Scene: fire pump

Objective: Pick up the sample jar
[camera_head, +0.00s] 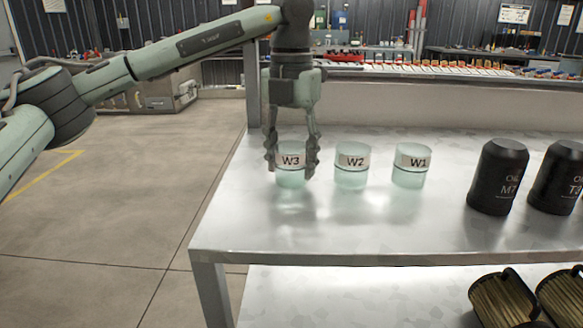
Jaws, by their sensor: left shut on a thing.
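Three clear, pale green sample jars with white labels stand in a row on the metal table. The jar marked W3 (291,180) is at the left, the W2 jar (352,180) is in the middle and the W1 jar (410,179) is at the right. My left gripper (291,165) points straight down over W3. Its fingers are shut on the jar, one on each side. W3 appears to be at table height; I cannot tell whether its base touches. My right gripper is not in view.
The metal table (330,230) has free room in front of the jars. Two black oil containers, one marked M7 (497,178) and another (556,178), stand at the right. Filter-like cylinders (503,302) lie on the lower shelf. Open floor is at the left.

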